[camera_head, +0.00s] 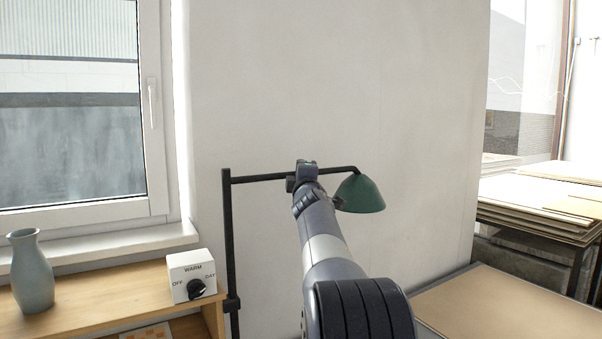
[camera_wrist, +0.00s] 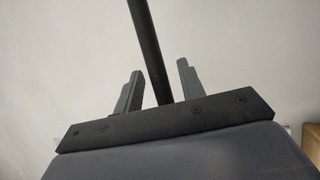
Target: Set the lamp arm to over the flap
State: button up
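The black lamp arm (camera_head: 258,178) runs level from an upright black post (camera_head: 228,230) to a green lamp shade (camera_head: 360,196) at its right end. My gripper (camera_head: 306,168) is at the lamp arm, between post and shade. In the wrist view, the dark bar of the lamp arm (camera_wrist: 149,45) passes between the two fingers of my gripper (camera_wrist: 160,68). Gaps show on both sides of the bar, so the fingers are open around it. My arm hides part of the wall below the shade. I cannot tell for sure which surface is the flap.
A wooden shelf (camera_head: 130,286) at the left holds a grey vase (camera_head: 31,272) and a white dial box (camera_head: 192,276) marked OFF, WARM, DAY. A tan-topped table (camera_head: 520,308) is at lower right. Stacked boards (camera_head: 540,210) stand behind it. The wall is close behind the lamp.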

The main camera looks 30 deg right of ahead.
jog(key=shift+c, duration=0.2)
grip_shut()
jog(key=shift+f, duration=0.1)
